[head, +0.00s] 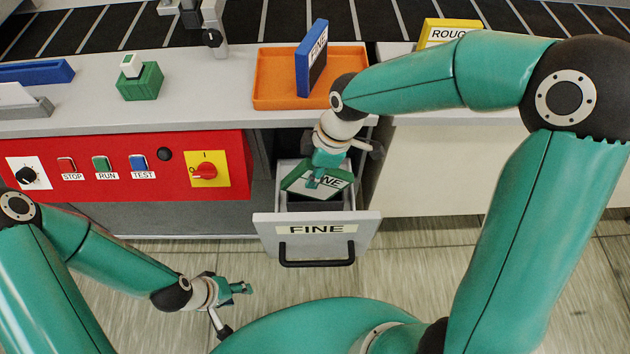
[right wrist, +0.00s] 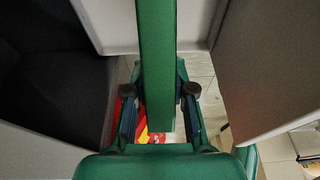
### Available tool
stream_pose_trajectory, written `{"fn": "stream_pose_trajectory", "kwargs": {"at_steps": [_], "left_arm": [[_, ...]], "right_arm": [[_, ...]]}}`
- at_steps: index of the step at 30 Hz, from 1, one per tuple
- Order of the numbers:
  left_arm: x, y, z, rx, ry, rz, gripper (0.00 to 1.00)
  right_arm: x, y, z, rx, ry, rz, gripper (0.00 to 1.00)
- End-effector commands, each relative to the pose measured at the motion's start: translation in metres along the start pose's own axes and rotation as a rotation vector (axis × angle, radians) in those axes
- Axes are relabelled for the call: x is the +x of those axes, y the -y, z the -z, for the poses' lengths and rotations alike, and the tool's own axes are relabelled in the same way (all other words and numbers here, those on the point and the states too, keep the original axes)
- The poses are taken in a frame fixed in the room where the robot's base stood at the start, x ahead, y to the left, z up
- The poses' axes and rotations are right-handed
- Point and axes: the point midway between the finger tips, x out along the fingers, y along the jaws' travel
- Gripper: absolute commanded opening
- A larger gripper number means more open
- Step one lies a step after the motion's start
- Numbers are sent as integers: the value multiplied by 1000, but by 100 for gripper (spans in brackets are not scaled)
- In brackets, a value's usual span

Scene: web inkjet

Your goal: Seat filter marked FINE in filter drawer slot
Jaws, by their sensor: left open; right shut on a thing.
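A green filter (head: 296,183) with a white label reading "NE" at its visible end is at the open drawer (head: 268,229), whose front label reads FINE. My right gripper (head: 315,178) is shut on this filter and hides part of its label. In the right wrist view the filter (right wrist: 157,60) is a long green bar edge-on between the fingers, with grey walls on both sides. I cannot tell how deep it sits. A blue filter (head: 305,70), also marked FINE, stands in the orange tray (head: 275,97). My left gripper (head: 240,288) is open and empty, low at left.
A red control panel (head: 130,185) with buttons and knobs lies left of the drawer. A green block (head: 140,85) with a white-topped button stands on the counter. A yellow ROUGH-type filter (head: 450,27) is at back right, its label partly hidden. Bare floor lies in front.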

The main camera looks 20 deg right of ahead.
Motion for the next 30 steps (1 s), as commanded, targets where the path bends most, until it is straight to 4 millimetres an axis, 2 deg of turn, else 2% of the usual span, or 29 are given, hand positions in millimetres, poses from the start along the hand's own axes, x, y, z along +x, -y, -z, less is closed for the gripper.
{"fn": "stream_pose_trajectory", "kwargs": {"at_steps": [9, 23, 24, 28, 30], "left_arm": [[3, 1, 0, 0, 0, 0, 49], [8, 3, 0, 0, 0, 0, 49], [7, 3, 0, 0, 0, 0, 49], [7, 2, 0, 0, 0, 0, 49], [7, 2, 0, 0, 0, 0, 49]], "right_arm": [[35, 0, -10, 0, 1, 2, 0], [43, 0, -12, 0, 0, -1, 0], [42, 0, -12, 0, 0, -1, 27], [41, 0, -12, 0, 0, 0, 49], [41, 0, -12, 0, 0, 0, 49]]}}
